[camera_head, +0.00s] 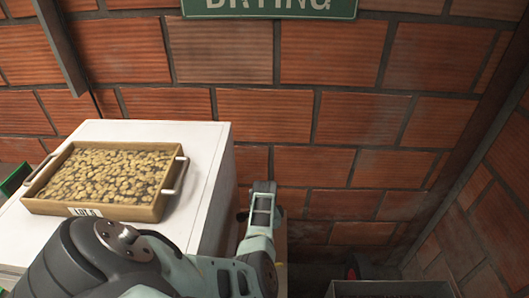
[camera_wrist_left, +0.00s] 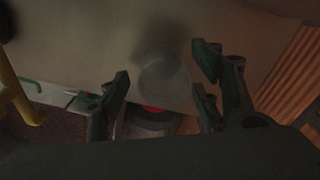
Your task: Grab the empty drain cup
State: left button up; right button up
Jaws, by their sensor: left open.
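A pale, see-through round cup (camera_wrist_left: 165,82), which looks like the drain cup, shows dimly in the left wrist view. It appears between the spread fingers of my left gripper (camera_wrist_left: 160,90). I cannot tell whether the fingers touch it or whether anything is in it. In the head view my left arm reaches across the bottom, with its gripper (camera_head: 262,200) just right of the white cabinet. The cup cannot be made out in the head view. My right gripper is in neither view.
A wooden tray (camera_head: 168,196) of beans with metal handles lies on the white cabinet (camera_head: 210,150), close to my left arm. A brick wall (camera_head: 345,130) with a green sign (camera_head: 270,8) stands behind. A dark open-topped box (camera_head: 390,288) is at the lower right.

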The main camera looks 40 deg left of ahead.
pick_arm(q)
jog(key=c, duration=1.2)
